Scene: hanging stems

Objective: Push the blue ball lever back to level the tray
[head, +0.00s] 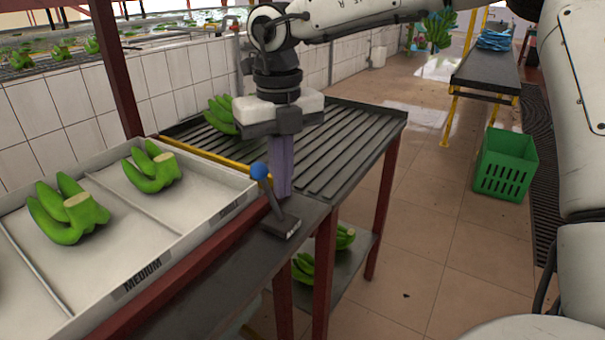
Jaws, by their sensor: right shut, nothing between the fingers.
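The blue ball (259,171) tops a thin grey lever that rises from a dark base (281,226) on the table's edge strip. The lever leans left, toward the tray. The pale tray (196,241) at the left carries a MEDIUM label and holds banana clusters (70,211) in its compartments; whether it is level is hard to tell. My right gripper (281,192) points down with shut, empty fingers, just right of the ball and lever. I cannot tell whether the fingers touch the lever. My left gripper is not in view.
A dark ribbed table (345,130) lies behind the lever, with a banana cluster (219,116) on it. A lower shelf (345,262) holds more bananas. A green crate (505,165) stands on the open tiled floor at the right. A white tiled wall runs along the back left.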

